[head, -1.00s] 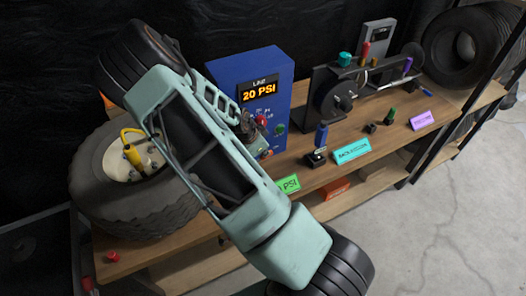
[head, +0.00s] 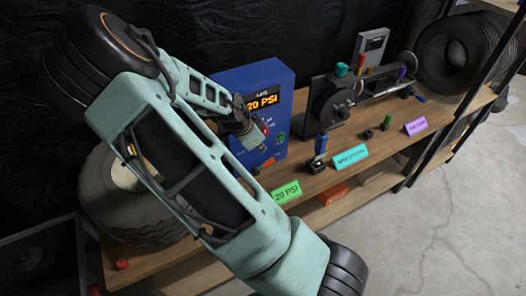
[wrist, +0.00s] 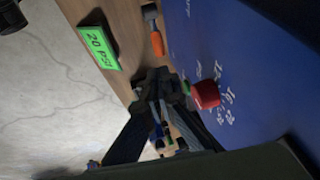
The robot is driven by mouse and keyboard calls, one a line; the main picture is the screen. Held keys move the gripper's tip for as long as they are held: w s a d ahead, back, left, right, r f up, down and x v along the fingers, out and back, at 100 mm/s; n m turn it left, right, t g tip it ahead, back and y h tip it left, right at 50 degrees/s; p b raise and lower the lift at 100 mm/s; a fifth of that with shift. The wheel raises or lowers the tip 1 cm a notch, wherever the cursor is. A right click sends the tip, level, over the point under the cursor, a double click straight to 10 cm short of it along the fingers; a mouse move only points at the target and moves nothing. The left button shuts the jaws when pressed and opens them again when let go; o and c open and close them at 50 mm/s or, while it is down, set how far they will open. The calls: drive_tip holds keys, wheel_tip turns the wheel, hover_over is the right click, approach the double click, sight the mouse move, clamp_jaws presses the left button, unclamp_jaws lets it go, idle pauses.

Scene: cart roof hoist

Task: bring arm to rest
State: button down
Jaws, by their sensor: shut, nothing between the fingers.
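My arm crosses the left half of the head view, over a large tyre. My gripper (head: 252,134) is at the front of the blue box (head: 280,82), which shows "20 PSI". In the wrist view the dark fingers of my gripper (wrist: 160,88) are together and empty. The red knob (wrist: 205,94) on the blue panel (wrist: 240,70) is close to the right of the fingers. A small part of the red knob also shows in the head view (head: 265,129). I cannot tell whether the fingers touch it.
The tyre (head: 105,200) is partly hidden behind my arm. A green "20 PSI" sign (head: 286,192), a cyan sign (head: 350,157) and a purple sign (head: 415,126) stand along the bench's front edge. A dark machine (head: 330,100) stands right of the box. Floor at right is clear.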

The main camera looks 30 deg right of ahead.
drive_tip(key=shift+v, duration=1.2)
drive_tip(key=w+a+r+n+t+y, duration=0.25)
drive_tip(key=a+r+n+y, duration=0.5)
drive_tip(key=a+r, duration=0.75)
drive_tip(key=s+a+r+n+t+y, duration=0.1)
drive_tip(key=s+a+r+n, duration=0.2)
drive_tip(key=s+r+n, duration=0.35)
drive_tip(key=s+d+r+n+h, duration=0.1)
drive_tip(key=s+d, duration=0.1)
drive_tip(key=s, duration=0.6)
drive_tip(key=s+d+r+n+h, duration=0.2)
drive_tip(key=s, duration=0.7)
drive_tip(key=shift+d+r, duration=0.15)
drive_tip(key=shift+r, duration=0.15)
drive_tip(key=shift+d+g+h, duration=0.1)
drive_tip(key=shift+g+h, duration=0.15)
